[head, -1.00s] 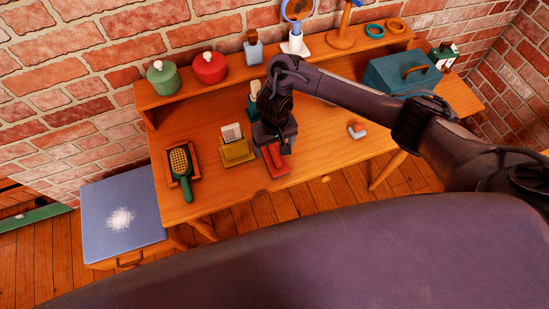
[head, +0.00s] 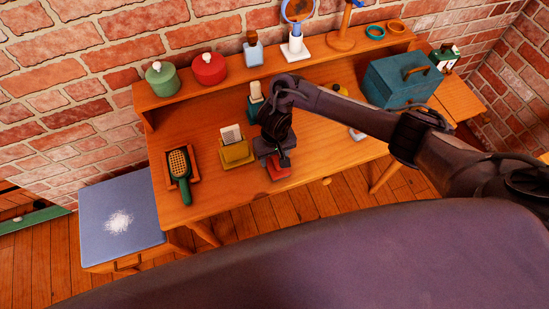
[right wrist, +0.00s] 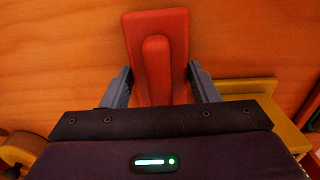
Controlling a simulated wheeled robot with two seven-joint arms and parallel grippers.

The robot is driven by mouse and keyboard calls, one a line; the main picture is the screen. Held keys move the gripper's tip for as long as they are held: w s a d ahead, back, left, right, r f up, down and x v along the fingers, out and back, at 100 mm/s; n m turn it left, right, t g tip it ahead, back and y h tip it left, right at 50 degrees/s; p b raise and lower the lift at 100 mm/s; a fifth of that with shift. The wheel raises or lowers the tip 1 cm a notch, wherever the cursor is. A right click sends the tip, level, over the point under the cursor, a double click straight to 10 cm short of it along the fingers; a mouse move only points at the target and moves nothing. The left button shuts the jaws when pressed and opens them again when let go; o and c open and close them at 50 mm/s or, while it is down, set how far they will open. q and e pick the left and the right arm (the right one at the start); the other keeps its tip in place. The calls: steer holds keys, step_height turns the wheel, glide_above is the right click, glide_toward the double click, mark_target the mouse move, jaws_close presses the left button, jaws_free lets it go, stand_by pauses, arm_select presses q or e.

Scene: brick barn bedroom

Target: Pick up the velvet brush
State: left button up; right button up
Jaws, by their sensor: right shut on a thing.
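The velvet brush (head: 279,173) is red, with a flat block and a raised rounded strip along it. It is by the front edge of the wooden dressing table, mostly hidden under my right gripper (head: 276,150) in the head view. In the right wrist view the brush (right wrist: 156,28) runs between the two grey fingers of my right gripper (right wrist: 160,75), which is shut on it. I cannot tell whether it touches the table. My left gripper is not in view.
A yellow holder (head: 236,151) with a pale card stands just left of my right gripper. Further left, a green brush (head: 181,170) lies in a wooden tray (head: 167,156). A teal box (head: 385,85) stands at the right. Jars stand on the back shelf (head: 180,90).

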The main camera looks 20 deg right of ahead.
steer(key=shift+w+r, duration=0.1)
steer(key=shift+r, duration=0.45)
step_height(320, 180, up, 19)
steer(key=p, duration=0.9)
